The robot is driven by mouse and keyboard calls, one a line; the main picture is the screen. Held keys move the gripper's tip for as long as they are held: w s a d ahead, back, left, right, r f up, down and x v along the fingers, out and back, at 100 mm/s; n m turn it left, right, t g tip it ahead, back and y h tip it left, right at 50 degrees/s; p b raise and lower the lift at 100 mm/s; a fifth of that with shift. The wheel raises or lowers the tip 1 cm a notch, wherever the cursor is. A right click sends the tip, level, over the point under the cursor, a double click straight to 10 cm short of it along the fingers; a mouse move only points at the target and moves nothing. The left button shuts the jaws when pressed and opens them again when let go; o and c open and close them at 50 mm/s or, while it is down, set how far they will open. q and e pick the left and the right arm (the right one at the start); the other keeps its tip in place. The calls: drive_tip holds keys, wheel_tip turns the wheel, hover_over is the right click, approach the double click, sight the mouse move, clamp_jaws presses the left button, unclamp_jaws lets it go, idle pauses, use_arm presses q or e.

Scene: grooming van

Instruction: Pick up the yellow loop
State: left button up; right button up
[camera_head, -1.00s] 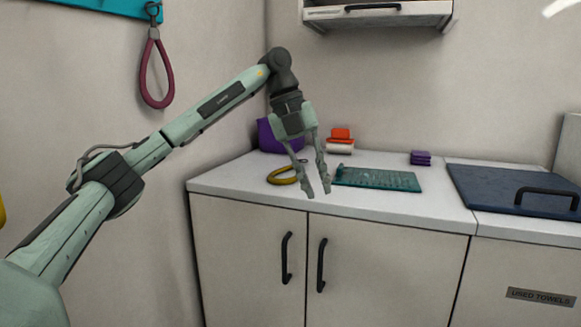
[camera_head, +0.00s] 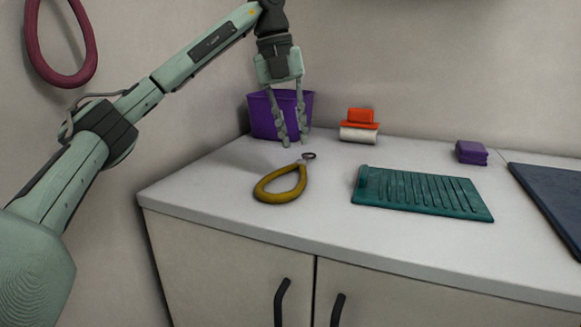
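The yellow loop (camera_head: 262,190) lies flat on the white counter near its left end, with a small dark ring (camera_head: 309,155) at its far right tip. My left gripper (camera_head: 294,143) points down behind the loop, in front of the purple bin. Its two fingers are apart with nothing between them. The fingertips appear beyond the loop and not touching it; their height above the counter is hard to tell. My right gripper is not in view.
A purple bin (camera_head: 262,115) stands at the back left corner. A red and white item (camera_head: 360,125), a purple block (camera_head: 471,152), a teal slotted mat (camera_head: 420,193) and a dark blue mat (camera_head: 556,195) lie rightward. A maroon loop (camera_head: 88,55) hangs on the left wall. Counter around the yellow loop is clear.

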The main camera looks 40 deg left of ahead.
sight(302, 173)
use_arm(q)
drive_tip(key=x, duration=0.7)
drive_tip(key=shift+w+f, duration=0.15)
drive_tip(key=shift+f, duration=0.2)
drive_tip(key=shift+c, duration=0.3)
clamp_jaws()
